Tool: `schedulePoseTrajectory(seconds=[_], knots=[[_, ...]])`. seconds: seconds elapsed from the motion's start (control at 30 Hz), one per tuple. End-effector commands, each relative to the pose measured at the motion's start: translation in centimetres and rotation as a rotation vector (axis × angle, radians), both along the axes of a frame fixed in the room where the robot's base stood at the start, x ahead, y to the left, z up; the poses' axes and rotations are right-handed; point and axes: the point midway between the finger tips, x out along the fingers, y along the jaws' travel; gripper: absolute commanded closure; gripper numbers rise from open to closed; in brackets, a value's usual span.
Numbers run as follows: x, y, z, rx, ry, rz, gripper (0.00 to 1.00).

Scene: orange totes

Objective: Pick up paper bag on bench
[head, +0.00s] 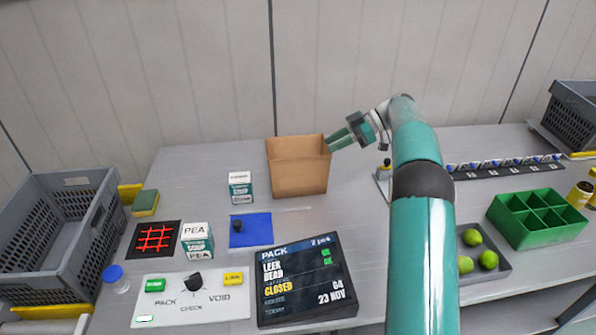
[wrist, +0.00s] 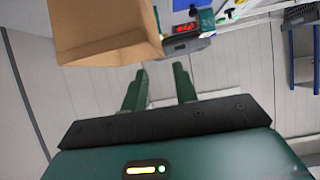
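A brown paper bag (head: 300,178) stands upright and open-topped at the back of the grey bench. Its brown side also shows at the upper left of the wrist view (wrist: 100,35). My gripper (head: 336,140) is at the bag's right upper edge in the head view. In the wrist view my gripper (wrist: 160,78) has its two green fingers spread apart with no object clearly between them. The bag lies just beyond the fingertips, mostly to the left. I cannot tell whether a finger touches it.
A small white-and-green box (head: 240,188) and blue mat (head: 250,230) are left of and before the bag. A dark PACK board (head: 305,283) lies in front. A green divided tray (head: 538,218) is at right, a grey crate (head: 55,235) at left. A wall stands behind.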

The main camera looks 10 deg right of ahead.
Motion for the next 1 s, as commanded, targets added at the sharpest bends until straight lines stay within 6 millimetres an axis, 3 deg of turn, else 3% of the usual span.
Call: schedulePoseTrajectory(seconds=[0.13, 0.4, 0.63, 0.97, 1.0], knots=[[0.0, 2.8, -1.4, 0.000, 0.003, 0.003, 0.71], [0.2, 4.9, -2.6, -0.001, 0.002, 0.004, 0.71], [0.4, 7.8, -4.1, -0.002, 0.003, 0.005, 0.71], [0.4, 8.7, -4.6, -0.001, 0.001, 0.003, 0.71], [0.4, 8.7, -4.6, -0.001, 0.001, 0.003, 0.75]])
